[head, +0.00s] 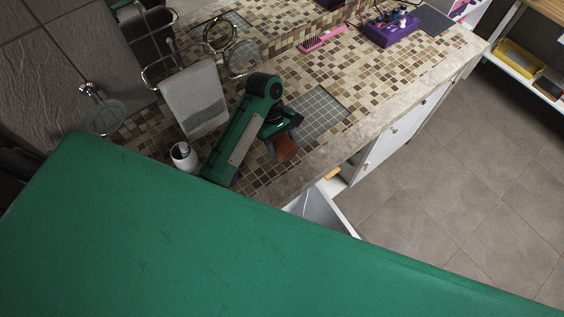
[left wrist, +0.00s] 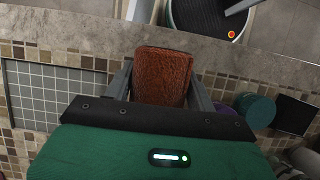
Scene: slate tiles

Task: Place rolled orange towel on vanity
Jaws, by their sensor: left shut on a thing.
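The rolled orange towel (left wrist: 163,77) is rust-orange and fuzzy, and it sits between the two grey fingers of my left gripper (left wrist: 160,85) in the left wrist view. In the head view the towel (head: 286,150) shows below my left gripper (head: 284,132), over the near part of the vanity (head: 375,75), close to its front edge. The vanity has a brown and beige mosaic top with a stone rim. I cannot tell whether the towel touches the top. My right gripper is not in view.
A grey towel (head: 194,98) hangs on a ring stand left of my arm, with a white cup (head: 183,156) near it. A pink brush (head: 322,39) and a purple box (head: 388,29) stand farther back.

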